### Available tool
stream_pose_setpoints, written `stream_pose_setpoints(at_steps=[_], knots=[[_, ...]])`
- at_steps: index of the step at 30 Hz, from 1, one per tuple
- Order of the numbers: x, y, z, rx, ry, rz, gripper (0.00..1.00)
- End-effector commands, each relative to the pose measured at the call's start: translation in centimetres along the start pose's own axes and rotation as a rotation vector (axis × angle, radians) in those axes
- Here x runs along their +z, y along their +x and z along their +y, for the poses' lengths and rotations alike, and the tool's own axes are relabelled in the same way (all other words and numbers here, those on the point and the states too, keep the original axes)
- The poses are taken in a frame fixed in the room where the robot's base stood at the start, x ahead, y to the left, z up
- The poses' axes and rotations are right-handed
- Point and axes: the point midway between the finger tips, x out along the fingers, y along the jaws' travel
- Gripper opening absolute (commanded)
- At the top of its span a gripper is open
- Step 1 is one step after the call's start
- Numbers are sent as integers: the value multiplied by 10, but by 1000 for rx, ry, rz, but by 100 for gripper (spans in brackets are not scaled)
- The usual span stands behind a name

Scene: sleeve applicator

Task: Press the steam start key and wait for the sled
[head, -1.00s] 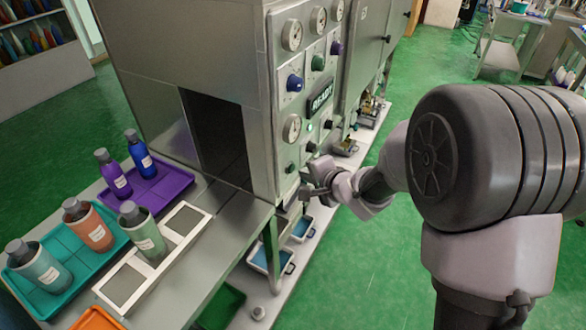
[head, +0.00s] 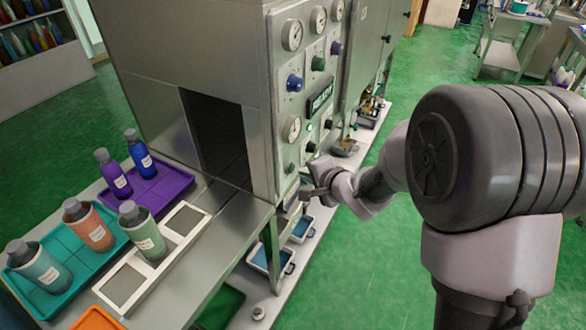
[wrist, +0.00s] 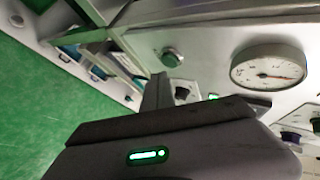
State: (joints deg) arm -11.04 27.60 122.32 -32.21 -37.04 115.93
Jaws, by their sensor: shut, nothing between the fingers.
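The steel machine's control panel (head: 285,75) carries gauges, knobs and small keys. A green lamp (head: 309,127) is lit below the dark display (head: 320,99), whose lettering is blurred. My gripper (head: 308,192) is shut and empty, low at the panel's front. In the wrist view its dark finger (wrist: 158,92) points at the panel beside a round green key (wrist: 172,57), apart from it in the picture; contact with any key is hidden. I cannot tell which key is steam start. A white frame with grey pads (head: 124,284), possibly the sled, lies outside the dark opening (head: 217,135) with a green bottle (head: 142,232).
A teal tray (head: 65,284) holds orange and pale green bottles; a purple tray (head: 160,187) holds purple and blue ones. Blue-filled bins (head: 268,262) sit below the panel. A gauge (wrist: 268,66) is close in the wrist view.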

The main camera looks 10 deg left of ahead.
Motion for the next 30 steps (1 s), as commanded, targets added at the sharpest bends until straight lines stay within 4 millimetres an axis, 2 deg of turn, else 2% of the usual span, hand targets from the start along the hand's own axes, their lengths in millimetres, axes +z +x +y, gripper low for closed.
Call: stream_pose_setpoints(at_steps=[30], knots=[[7, 9, -7, 0, 0, 0, 0]])
